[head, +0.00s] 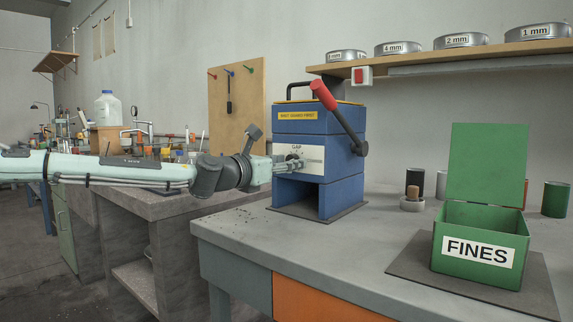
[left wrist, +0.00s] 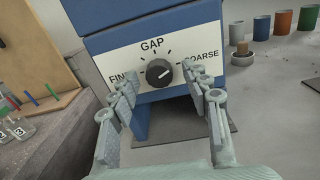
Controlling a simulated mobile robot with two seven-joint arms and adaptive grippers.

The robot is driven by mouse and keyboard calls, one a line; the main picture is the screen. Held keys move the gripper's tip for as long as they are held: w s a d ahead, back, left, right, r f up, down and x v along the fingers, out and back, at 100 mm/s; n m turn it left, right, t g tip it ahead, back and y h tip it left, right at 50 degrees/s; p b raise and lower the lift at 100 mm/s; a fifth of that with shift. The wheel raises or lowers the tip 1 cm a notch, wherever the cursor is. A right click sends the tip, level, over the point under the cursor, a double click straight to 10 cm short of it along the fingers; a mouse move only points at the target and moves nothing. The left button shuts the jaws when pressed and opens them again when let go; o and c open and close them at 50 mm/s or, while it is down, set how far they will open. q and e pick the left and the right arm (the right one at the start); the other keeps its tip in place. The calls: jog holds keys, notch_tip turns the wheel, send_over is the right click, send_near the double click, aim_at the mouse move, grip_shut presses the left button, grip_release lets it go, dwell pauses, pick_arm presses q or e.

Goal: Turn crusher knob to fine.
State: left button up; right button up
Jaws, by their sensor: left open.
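The blue crusher (head: 319,150) stands on the bench, with a white GAP panel (left wrist: 120,62) on its front. The dark round knob (left wrist: 159,72) sits mid-panel, with tick marks around it, FINE at left and COARSE at right. Its pale pointer mark seems to lie toward the right, COARSE side. My left gripper (head: 281,164) is in front of the panel. In the left wrist view its open fingers (left wrist: 160,80) are on either side of the knob, apart from it. In the head view the gripper hides the knob. My right gripper is not in view.
A red-handled lever (head: 337,112) slopes down the crusher's right side. A green FINES box (head: 478,243) with its lid up stands on a mat at right. A mortar (head: 412,202) and several cans stand behind. Sieves sit on a shelf (head: 440,56) above. The bench front is clear.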

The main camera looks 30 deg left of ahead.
pick_arm(q)
jog(key=shift+c, duration=0.5)
grip_shut()
